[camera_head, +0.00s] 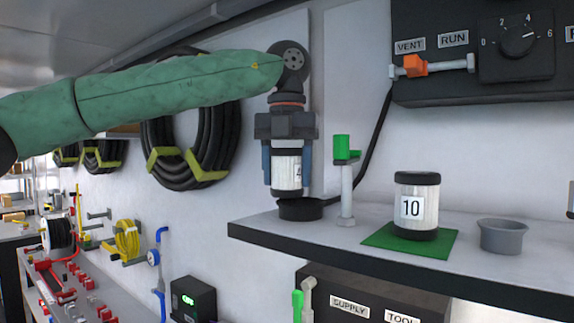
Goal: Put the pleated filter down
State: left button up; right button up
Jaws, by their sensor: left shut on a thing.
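My left gripper (287,150) points down and is shut on a pleated filter (287,172), a white cylinder with a label partly covered by a finger. The filter hangs upright at the left end of the grey shelf (265,222). Its dark lower end is just above or at a round black holder (300,210); I cannot tell whether they touch. A second white pleated filter (416,206), with black end caps and a label reading 10, stands upright on a green mat (378,236) to the right. My right gripper is not in view.
A post with a green handle (346,150) rises from the shelf close right of the held filter. A grey cup (502,236) stands right of the mat. A black control panel (480,75) hangs above. Coiled hoses (235,140) hang on the wall behind my left arm.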

pick_arm(q)
jog(key=shift+f, duration=0.15)
jog(key=o, duration=1.1)
jog(key=shift+f, duration=0.1)
